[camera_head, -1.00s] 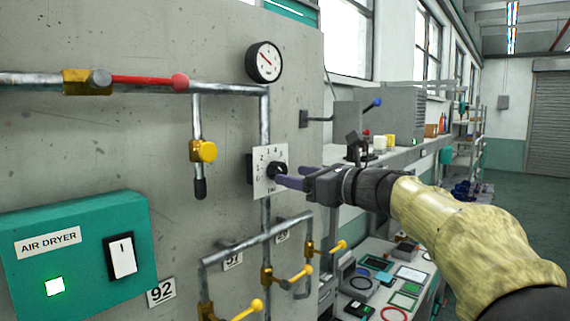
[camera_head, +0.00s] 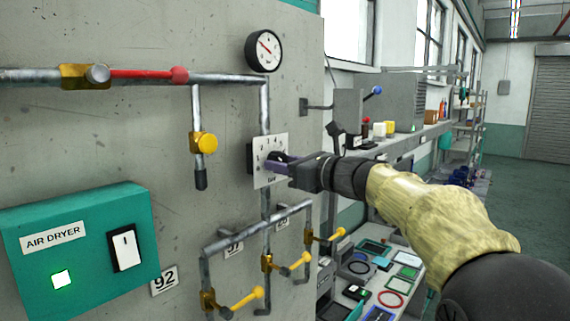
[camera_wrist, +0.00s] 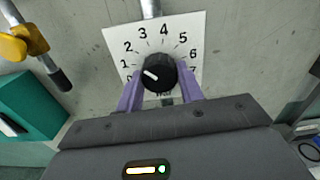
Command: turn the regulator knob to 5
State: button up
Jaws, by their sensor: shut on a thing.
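The regulator knob (camera_wrist: 160,73) is round and black, with a white mark, on a white dial plate (camera_wrist: 185,22) numbered from 0 to 7. In the wrist view the mark points left and slightly up, near 1. My gripper (camera_wrist: 160,90) has its two purple fingers on either side of the knob and is shut on it. In the head view my gripper (camera_head: 278,168) reaches the dial plate (camera_head: 274,142) from the right. There the fingers hide much of the knob and the lower numbers.
A round gauge (camera_head: 264,51) sits above the dial. A yellow-handled valve (camera_head: 204,143) and a teal air dryer box (camera_head: 82,245) are to the left. Pipes with yellow levers (camera_head: 299,262) run below. A workbench (camera_head: 385,285) stands at the lower right.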

jog(key=shift+m, duration=0.5)
jog(key=m+p, duration=0.1)
jog(key=m, duration=0.5)
jog(key=m+p, duration=0.1)
jog(key=m, duration=0.5)
jog(key=shift+s+r+m+p, duration=0.1)
jog(key=shift+r+m+p, duration=0.1)
jog(key=shift+m+p, duration=0.15)
jog(key=m+p, duration=0.2)
jog(key=m, duration=0.2)
jog(key=shift+f+m, duration=0.1)
jog(key=shift+m, duration=0.15)
jog(key=o, duration=1)
